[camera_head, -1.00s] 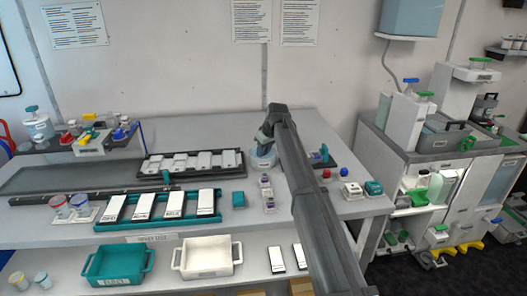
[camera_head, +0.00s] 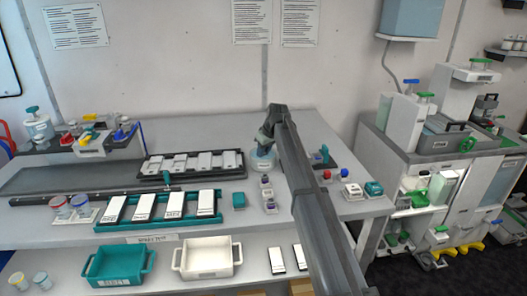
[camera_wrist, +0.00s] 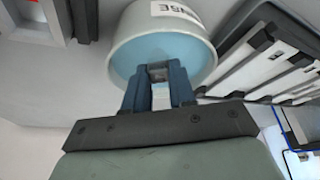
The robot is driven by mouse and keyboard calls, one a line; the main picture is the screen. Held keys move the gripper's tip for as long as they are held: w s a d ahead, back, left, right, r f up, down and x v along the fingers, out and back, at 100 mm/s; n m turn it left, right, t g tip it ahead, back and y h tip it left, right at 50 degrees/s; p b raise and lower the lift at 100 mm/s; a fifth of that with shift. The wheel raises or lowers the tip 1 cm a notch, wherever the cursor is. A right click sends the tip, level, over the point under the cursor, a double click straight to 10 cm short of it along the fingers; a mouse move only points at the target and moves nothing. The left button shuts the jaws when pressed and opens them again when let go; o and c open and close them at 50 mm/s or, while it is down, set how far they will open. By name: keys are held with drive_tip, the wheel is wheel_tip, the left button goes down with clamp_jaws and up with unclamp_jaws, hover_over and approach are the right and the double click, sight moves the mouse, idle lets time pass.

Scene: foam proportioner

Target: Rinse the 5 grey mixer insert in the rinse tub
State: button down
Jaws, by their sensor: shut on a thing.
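The rinse tub (camera_wrist: 196,40) is a round, pale tub with light blue liquid and a label, in the wrist view. It also shows small in the head view (camera_head: 262,161), on the bench beside the black tray. My gripper (camera_wrist: 158,76) is at the tub, its blue-grey fingers reaching over the rim to the liquid. It is shut on a small grey mixer insert (camera_wrist: 157,71), mostly hidden between the fingertips. Whether the insert touches the liquid I cannot tell. In the head view my arm hides part of the bench, and the insert is too small to make out.
A black tray with white-grey pieces (camera_head: 192,164) stands left of the tub. Several small vials (camera_head: 267,193) stand in front of it. A teal tray with white blocks (camera_head: 160,208) lies nearer the front. Small red and blue-capped items (camera_head: 325,176) stand right of my arm.

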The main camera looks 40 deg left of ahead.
drive_tip(key=shift+s+d, duration=0.45)
drive_tip(key=shift+w+a, duration=0.6)
idle(0.8)
drive_tip(key=shift+s+d, duration=0.3)
idle(0.7)
drive_tip(key=shift+r, duration=0.15)
idle(0.3)
wheel_tip(320, 180, up, 9)
drive_tip(key=shift+f, duration=0.15)
idle(0.8)
